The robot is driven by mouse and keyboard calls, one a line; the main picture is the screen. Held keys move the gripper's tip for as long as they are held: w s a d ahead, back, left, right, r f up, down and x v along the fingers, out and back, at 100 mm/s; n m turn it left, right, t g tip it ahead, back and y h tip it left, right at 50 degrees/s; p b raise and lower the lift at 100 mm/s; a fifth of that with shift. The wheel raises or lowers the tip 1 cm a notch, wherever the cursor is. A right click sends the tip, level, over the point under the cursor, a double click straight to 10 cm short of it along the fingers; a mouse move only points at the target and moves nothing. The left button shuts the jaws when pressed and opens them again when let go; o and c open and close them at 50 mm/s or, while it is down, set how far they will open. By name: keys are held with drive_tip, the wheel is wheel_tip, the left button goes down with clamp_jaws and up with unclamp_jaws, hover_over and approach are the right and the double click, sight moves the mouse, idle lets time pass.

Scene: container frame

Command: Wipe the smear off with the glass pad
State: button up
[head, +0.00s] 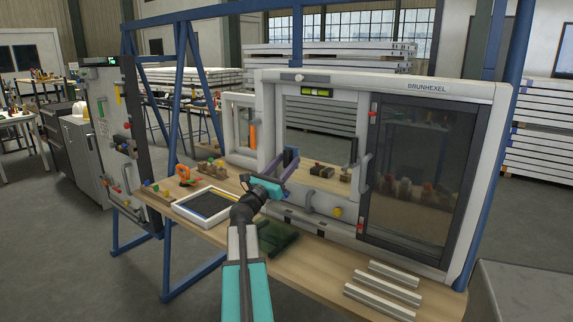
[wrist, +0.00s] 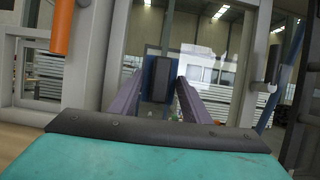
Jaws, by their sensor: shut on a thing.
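My gripper (wrist: 157,92) has two purple fingers shut on the glass pad (wrist: 160,80), a small block with a dark grip and blue sides. In the head view the pad (head: 290,152) is held upright in front of the middle glass pane (head: 318,112) of the white frame (head: 400,80). The wrist view shows the same pane (wrist: 205,30) behind the pad. I cannot tell whether the pad touches the glass. A pale patch shows right of the pad in the wrist view; I cannot tell smear from reflection.
An orange handle (wrist: 62,27) stands left of the pane and a grey handle (wrist: 273,63) right of it. A dark-glazed door (head: 415,175) is at the right. A shallow tray (head: 205,205), a green cloth (head: 277,237) and pale bars (head: 385,285) lie on the wooden bench.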

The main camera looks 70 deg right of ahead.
idle(0.3)
drive_tip(key=shift+w+a+f+b, duration=0.1)
drive_tip(key=shift+w+a+b, duration=0.1)
drive_tip(key=shift+a+b, duration=0.45)
drive_tip(key=shift+w+a, duration=0.2)
drive_tip(key=shift+a, duration=0.6)
